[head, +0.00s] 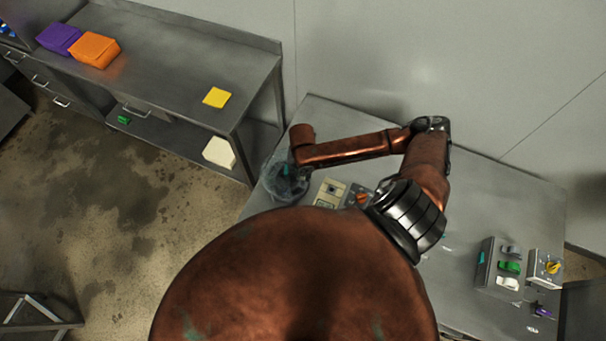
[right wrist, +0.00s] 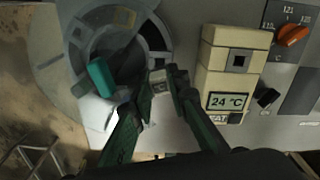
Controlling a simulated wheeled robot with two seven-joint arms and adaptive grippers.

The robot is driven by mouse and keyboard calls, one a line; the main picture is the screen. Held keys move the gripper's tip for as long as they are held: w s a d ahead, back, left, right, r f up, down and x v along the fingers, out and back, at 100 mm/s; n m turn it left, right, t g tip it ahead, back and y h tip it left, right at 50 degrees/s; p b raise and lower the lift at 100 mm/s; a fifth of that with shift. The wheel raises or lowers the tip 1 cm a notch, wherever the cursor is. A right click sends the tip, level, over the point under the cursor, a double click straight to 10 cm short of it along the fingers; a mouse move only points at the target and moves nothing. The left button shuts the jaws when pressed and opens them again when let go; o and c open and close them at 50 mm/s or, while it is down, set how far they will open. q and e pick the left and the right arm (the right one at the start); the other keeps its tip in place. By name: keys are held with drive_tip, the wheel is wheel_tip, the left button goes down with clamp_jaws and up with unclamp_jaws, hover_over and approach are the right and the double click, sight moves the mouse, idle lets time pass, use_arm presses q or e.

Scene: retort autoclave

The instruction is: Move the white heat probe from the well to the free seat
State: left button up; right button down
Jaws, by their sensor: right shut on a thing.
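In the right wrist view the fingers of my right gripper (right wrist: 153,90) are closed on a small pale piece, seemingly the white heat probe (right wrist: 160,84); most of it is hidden. The gripper is over the right part of a round grey vessel with a dark opening, seemingly the well (right wrist: 75,57). In the head view the well (head: 284,184) lies below the end of my right arm. A beige unit (right wrist: 226,72) with a dark square socket (right wrist: 238,61) and a "24 °C" display stands right of the gripper. Its lower label is partly covered. My left gripper is not in view.
A teal piece (right wrist: 101,78) stands close left of the fingers. An orange dial (right wrist: 292,35) is at the right. A side bench (head: 165,60) is at upper left.

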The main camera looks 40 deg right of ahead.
drive_tip(key=shift+f, duration=0.3)
drive_tip(key=shift+f, duration=0.35)
drive_tip(key=shift+f+b, duration=0.4)
drive_tip(key=shift+f, duration=0.25)
drive_tip(key=shift+f, duration=0.35)
drive_tip(key=shift+f, duration=0.15)
idle(0.6)
drive_tip(key=shift+f+p, duration=0.3)
drive_tip(key=shift+f, duration=0.15)
idle(0.6)
drive_tip(key=shift+f+p, duration=0.1)
drive_tip(key=shift+p, duration=0.2)
idle(0.5)
drive_tip(key=c, duration=1.8)
unclamp_jaws()
